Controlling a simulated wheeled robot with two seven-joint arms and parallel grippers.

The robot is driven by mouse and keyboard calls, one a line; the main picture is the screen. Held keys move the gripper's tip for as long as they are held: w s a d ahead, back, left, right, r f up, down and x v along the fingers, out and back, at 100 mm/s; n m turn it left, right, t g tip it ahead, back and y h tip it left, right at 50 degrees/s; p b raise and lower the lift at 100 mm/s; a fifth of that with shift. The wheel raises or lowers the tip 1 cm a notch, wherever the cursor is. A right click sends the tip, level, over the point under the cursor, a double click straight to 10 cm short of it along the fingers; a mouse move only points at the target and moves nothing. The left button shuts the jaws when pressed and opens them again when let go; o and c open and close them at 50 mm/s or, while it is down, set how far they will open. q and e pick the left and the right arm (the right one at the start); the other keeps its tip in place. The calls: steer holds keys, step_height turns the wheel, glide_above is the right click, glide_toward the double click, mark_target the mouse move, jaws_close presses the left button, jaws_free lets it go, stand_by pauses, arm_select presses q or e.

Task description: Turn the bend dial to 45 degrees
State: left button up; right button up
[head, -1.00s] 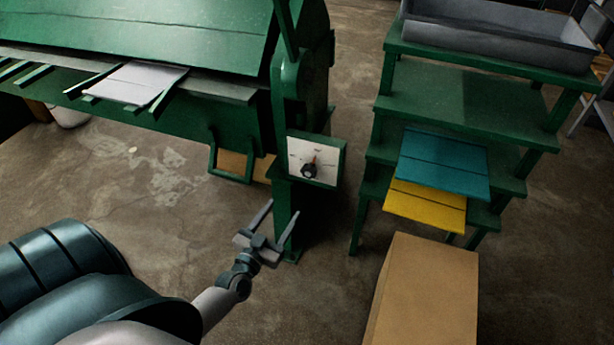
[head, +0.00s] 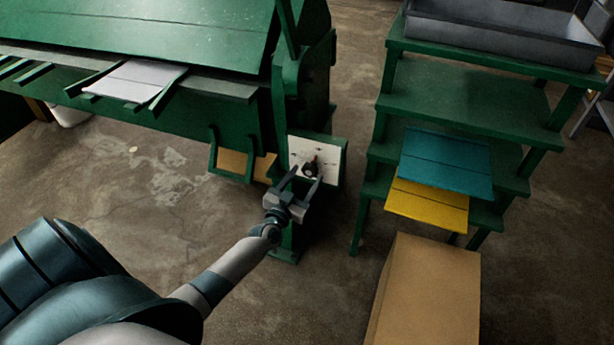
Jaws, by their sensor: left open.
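The bend dial (head: 311,167) is a small black knob with a reddish-brown pointer, on a white dial plate (head: 327,153) in a green frame at the right end of the green machine (head: 190,45). The pointer is up, tilted slightly to the right; the scale marks are too small to read. My left gripper (head: 305,183) is open, just below and in front of the knob, with its fingers pointing up at it. I cannot tell whether a finger touches the knob. My right gripper is not in view.
A green stepped rack (head: 462,100) stands to the right, with a grey tray (head: 490,40), a teal panel (head: 445,160) and a yellow panel (head: 428,203). A cardboard box (head: 425,295) stands in front of it. The concrete floor (head: 150,190) is open below the machine.

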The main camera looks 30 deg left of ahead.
arm_select(q)
steer(key=shift+w+a, duration=0.15)
steer(key=shift+w, duration=0.7)
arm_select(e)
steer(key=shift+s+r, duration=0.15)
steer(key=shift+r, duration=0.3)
arm_select(q)
steer(key=c, duration=1.1)
steer(key=shift+o, duration=0.2)
